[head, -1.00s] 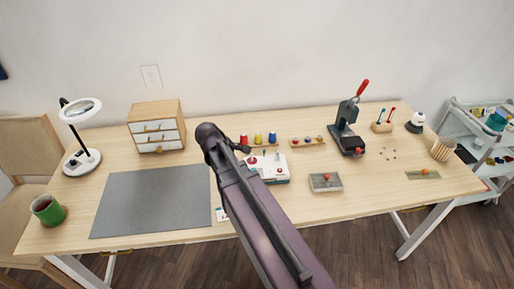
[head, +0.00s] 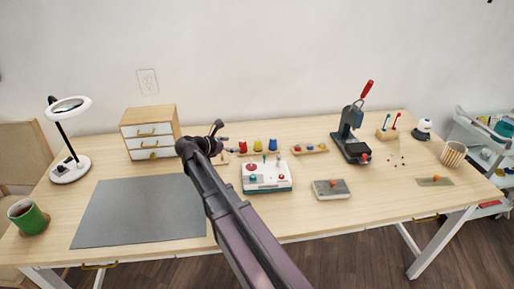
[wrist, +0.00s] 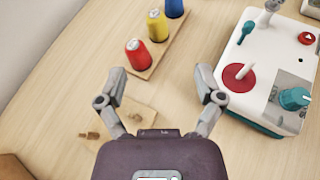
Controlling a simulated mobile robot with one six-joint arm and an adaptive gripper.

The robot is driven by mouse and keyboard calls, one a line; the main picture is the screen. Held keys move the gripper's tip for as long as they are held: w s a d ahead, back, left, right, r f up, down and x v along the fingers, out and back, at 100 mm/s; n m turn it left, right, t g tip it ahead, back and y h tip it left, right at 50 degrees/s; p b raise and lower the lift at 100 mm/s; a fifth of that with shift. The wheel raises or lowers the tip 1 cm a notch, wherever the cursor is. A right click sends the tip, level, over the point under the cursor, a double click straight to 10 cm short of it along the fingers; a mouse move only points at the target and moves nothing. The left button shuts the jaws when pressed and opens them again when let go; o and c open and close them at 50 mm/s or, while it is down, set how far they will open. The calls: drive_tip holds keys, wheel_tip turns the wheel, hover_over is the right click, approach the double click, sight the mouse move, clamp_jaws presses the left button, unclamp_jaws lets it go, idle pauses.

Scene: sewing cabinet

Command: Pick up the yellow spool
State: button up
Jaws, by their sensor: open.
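The yellow spool (head: 258,145) stands between a red spool (head: 242,147) and a blue spool (head: 273,145) on a wooden rack (head: 262,154) toward the back of the table. In the wrist view the yellow spool (wrist: 157,26) is at the top, beyond the red spool (wrist: 138,54), with the blue spool (wrist: 174,8) cut by the frame edge. My gripper (wrist: 162,85) is open and empty. It points toward the rack, with the red spool nearest, just ahead of its fingers. In the head view my gripper (head: 222,139) is left of the rack.
A white and teal device with knobs (head: 267,177) stands in front of the rack, close to my right finger in the wrist view. A small drawer chest (head: 152,133) stands to the left. A wooden tray (head: 310,149) lies right of the rack. The grey mat (head: 140,210) is bare.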

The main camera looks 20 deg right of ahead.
drive_tip(key=shift+d, duration=0.1)
drive_tip(key=b, duration=0.3)
approach(256, 142)
drive_tip(key=x, duration=0.3)
drive_tip(key=shift+s+d+f, duration=0.1)
drive_tip(key=shift+d+f, duration=0.05)
drive_tip(key=shift+d, duration=0.15)
drive_tip(key=shift+d+f, duration=0.15)
drive_tip(key=shift+d, duration=0.5)
drive_tip(key=shift+w+d+f+b, duration=0.45)
drive_tip(key=shift+w+d+b, duration=0.1)
drive_tip(key=shift+d, duration=0.2)
drive_tip(key=shift+w+d+f+b, duration=0.45)
drive_tip(key=shift+d+b, duration=0.05)
drive_tip(key=shift+d, duration=0.25)
drive_tip(key=shift+w+d+f, duration=0.15)
drive_tip(key=shift+d+f, duration=0.05)
drive_tip(key=shift+d, duration=0.5)
